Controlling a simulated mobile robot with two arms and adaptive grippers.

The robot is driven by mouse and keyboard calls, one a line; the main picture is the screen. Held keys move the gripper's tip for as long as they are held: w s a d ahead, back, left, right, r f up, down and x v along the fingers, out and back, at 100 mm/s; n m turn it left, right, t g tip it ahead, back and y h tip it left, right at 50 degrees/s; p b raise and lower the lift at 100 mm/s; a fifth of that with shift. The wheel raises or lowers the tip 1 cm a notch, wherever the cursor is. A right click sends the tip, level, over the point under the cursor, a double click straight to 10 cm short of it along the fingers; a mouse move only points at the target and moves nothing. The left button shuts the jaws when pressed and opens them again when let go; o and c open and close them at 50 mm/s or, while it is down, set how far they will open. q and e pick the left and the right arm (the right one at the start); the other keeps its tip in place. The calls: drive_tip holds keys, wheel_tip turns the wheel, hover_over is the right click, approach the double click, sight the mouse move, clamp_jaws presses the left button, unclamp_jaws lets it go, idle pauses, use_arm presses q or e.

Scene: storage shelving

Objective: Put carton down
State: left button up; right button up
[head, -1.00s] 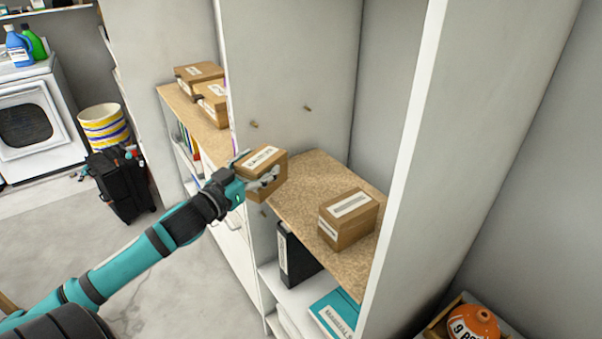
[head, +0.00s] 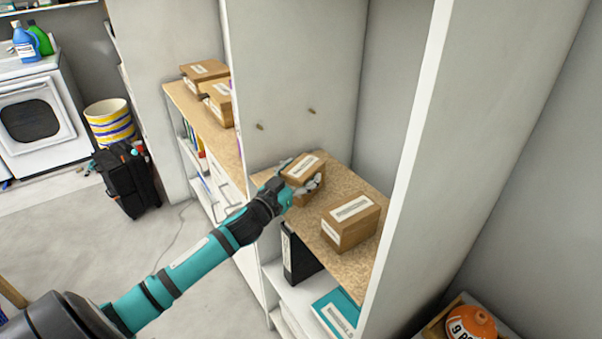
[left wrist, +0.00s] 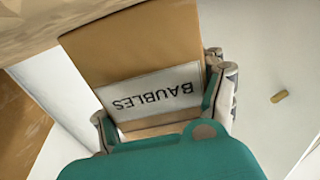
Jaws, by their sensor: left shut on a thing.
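A small brown carton (head: 303,171) with a white label is between the fingers of my left gripper (head: 296,182), over the left part of the speckled brown shelf board (head: 358,180). In the left wrist view the carton (left wrist: 140,48) shows a label reading BAUBLES, with the left gripper's fingers (left wrist: 165,110) on both sides of it. My left gripper is shut on it. The carton's underside is hidden, so I cannot tell whether it touches the board. My right gripper is not in view.
Another brown carton (head: 350,220) stands on the same board, to the right. A white side panel (head: 285,80) with small pegs bounds the bay on the left. Below are a black binder (head: 300,255) and a teal box (head: 338,312). Bare board shows behind the cartons.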

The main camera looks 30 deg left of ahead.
use_arm(q)
drive_tip(key=o, duration=1.4)
drive_tip(key=shift+o, duration=0.7)
drive_tip(key=shift+s, duration=0.25)
drive_tip(key=s+b, duration=0.2)
drive_tip(key=s, duration=0.9)
drive_tip(key=shift+s, duration=0.3)
drive_tip(key=shift+a, duration=0.1)
